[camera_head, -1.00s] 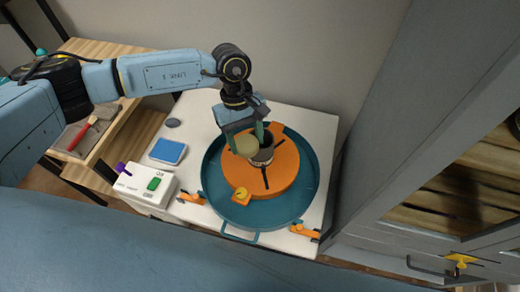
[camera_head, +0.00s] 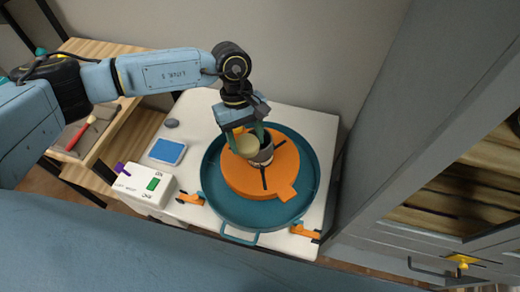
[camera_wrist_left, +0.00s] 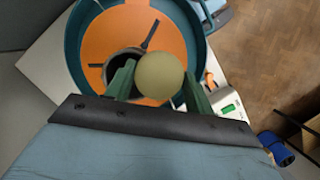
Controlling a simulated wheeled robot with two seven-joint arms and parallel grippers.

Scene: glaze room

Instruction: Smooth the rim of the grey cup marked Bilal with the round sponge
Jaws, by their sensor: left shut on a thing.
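The grey cup (camera_head: 264,151) stands on the orange wheel disc (camera_head: 236,177) inside the teal basin (camera_head: 212,198). Its name mark cannot be read. My left gripper (camera_head: 247,140) is shut on the round sponge (camera_head: 248,147), a tan-green ball, and holds it at the left side of the cup's rim. In the left wrist view the sponge (camera_wrist_left: 160,75) sits between the green fingers (camera_wrist_left: 158,84), with part of the dark cup opening (camera_wrist_left: 122,62) beside it. Whether the sponge touches the rim is hard to tell. My right gripper does not show.
A white control box (camera_head: 143,184) with a green switch and purple knob stands left of the basin. A blue-topped pad (camera_head: 167,151) and a dark grey lump (camera_head: 171,123) lie behind it. A wooden shelf with a red-handled tool (camera_head: 76,138) is at left. A grey cabinet (camera_head: 420,120) stands at right.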

